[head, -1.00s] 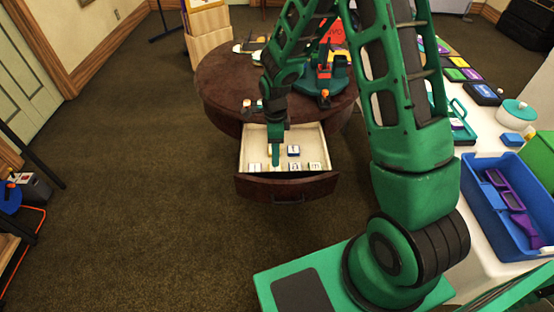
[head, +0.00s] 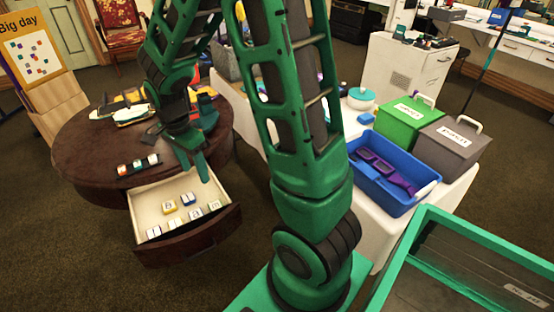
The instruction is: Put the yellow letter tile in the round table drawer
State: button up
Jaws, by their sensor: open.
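The round table (head: 85,150) is dark brown, and its drawer (head: 222,232) is pulled open toward the front. A white-topped letter tile with yellow sides (head: 169,207) lies in the drawer, near a blue-sided tile (head: 188,199) and several other white-topped tiles. The yellow tile lies apart from my fingers. My gripper (head: 192,168) is open and empty, above the rear part of the drawer, with its fingers pointing down. Part of the drawer's back is hidden behind it.
A small rack with coloured pieces (head: 138,164) lies on the tabletop beside the drawer. A white-covered table (head: 375,235) at the right holds a blue bin (head: 400,200), a green box (head: 412,118) and a grey box (head: 452,145). A teal-framed crate (head: 480,260) stands front right. Carpet is clear at left.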

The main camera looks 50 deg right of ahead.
jog(key=s+d+r+n, duration=0.3)
jog(key=s, duration=0.5)
jog(key=s+d+r+n, duration=0.3)
jog(key=s+r+n, duration=0.1)
jog(key=s, duration=0.5)
jog(key=s+d+r+n+y, duration=0.1)
jog(key=s+d+r+n, duration=0.2)
jog(key=s, duration=0.5)
jog(key=shift+s+r+n, duration=0.15)
jog(key=shift+r+n, duration=0.25)
jog(key=shift+r, duration=0.2)
jog(key=shift+d, duration=0.1)
